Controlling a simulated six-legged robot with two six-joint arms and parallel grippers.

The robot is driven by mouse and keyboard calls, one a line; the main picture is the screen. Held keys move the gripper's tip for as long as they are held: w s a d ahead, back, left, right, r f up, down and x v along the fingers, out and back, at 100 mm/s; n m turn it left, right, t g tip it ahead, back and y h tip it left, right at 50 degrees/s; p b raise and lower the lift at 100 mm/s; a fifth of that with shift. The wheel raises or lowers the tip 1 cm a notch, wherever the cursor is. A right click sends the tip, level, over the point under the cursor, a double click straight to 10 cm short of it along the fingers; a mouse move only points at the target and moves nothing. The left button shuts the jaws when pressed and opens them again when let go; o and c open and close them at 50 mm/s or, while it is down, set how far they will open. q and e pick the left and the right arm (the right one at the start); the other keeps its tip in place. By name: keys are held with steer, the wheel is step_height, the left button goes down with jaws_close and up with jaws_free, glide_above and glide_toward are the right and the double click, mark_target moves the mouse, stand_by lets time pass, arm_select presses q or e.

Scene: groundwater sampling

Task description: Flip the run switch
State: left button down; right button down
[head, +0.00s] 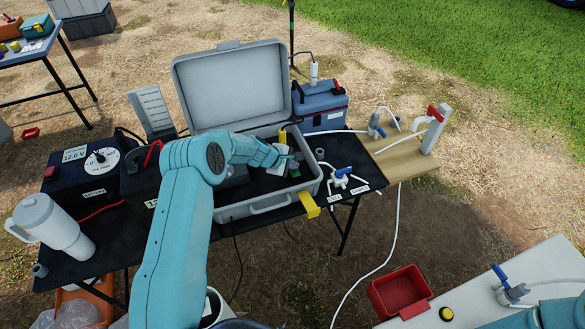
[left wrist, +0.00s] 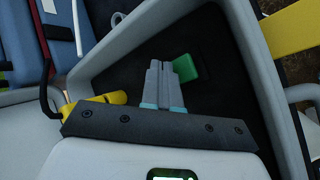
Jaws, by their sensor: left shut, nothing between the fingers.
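An open grey case (head: 268,205) stands on the black table, its lid raised at the back. My left gripper (head: 284,158) is shut and empty, reaching into the case from the left. A small green part (head: 294,170) lies just beside its fingertips. In the left wrist view, the shut fingers (left wrist: 164,70) point at the dark inside of the case, and the green part (left wrist: 185,68) is right next to the fingertips. I cannot tell whether they touch, or whether this part is the run switch. My right gripper is not in view.
A black box with a white dial (head: 98,158) and a white tumbler (head: 52,225) stand at the left. A blue box (head: 320,105) stands behind the case. Blue-handled valves (head: 340,178) and white tubing are at the right. A red bin (head: 400,292) is below.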

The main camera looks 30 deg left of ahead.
mark_target(293, 173)
arm_select(q)
steer(key=shift+r, duration=0.1)
steer(key=shift+s+d+r+p, duration=0.15)
steer(key=shift+r+p, duration=0.15)
steer(key=shift+r, duration=0.45)
steer(key=shift+s+d+r+p, duration=0.15)
steer(key=shift+r+p, duration=0.5)
steer(key=shift+r, duration=0.6)
steer(key=shift+s+d+r+p, duration=0.15)
steer(key=shift+r+p, duration=0.5)
steer(key=shift+r, duration=0.6)
steer(key=shift+f, duration=0.1)
steer(key=shift+s, duration=0.1)
